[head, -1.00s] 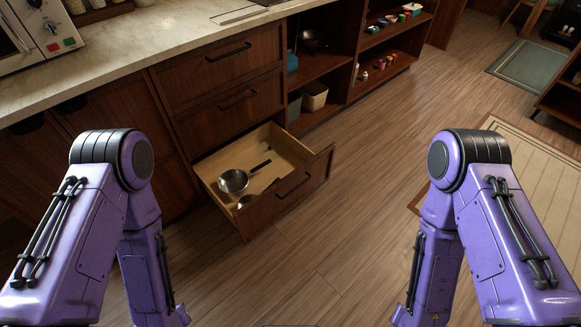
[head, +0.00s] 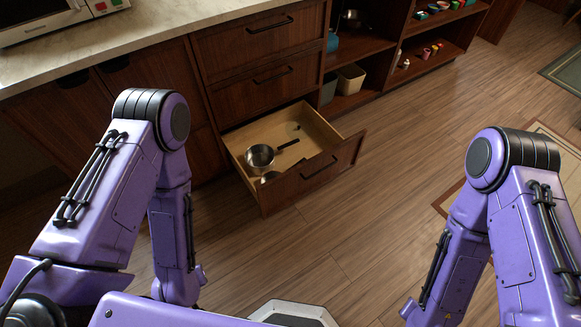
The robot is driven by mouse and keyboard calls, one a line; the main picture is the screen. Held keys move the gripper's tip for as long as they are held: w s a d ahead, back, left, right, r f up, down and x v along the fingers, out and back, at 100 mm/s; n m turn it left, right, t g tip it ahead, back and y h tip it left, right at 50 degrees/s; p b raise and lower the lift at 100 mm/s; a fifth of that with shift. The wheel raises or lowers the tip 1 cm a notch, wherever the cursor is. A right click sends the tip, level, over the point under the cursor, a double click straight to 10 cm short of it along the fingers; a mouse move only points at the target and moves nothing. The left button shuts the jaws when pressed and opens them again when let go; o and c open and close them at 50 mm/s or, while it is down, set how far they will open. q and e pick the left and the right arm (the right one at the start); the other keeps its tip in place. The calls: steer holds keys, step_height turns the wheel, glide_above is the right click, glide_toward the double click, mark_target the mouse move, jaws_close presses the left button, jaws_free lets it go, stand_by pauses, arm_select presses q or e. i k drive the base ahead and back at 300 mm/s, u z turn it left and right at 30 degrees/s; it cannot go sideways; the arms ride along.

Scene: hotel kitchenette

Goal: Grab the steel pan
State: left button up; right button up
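A steel pan (head: 260,157) with a dark handle (head: 288,143) lies in the open bottom drawer (head: 322,125) of the wooden cabinet. The handle points toward the drawer's back right. A second small shiny thing (head: 270,176) sits by the drawer's front wall, partly hidden by it. My two purple arms come in at the left and right of the head view. Both arms bend downward, and both grippers are out of the frame. Nothing of mine touches the pan or the drawer.
The drawer front (head: 318,172) juts out over the wooden floor (head: 370,215), which is clear between my arms. A stone counter (head: 150,35) runs above the closed drawers. Open shelves (head: 375,55) with bins and small colourful items stand to the right. A rug lies at right.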

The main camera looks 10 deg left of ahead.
mark_target(259, 158)
steer(key=z, duration=0.05)
steer(key=i, duration=1.4)
steer(key=z, duration=0.15)
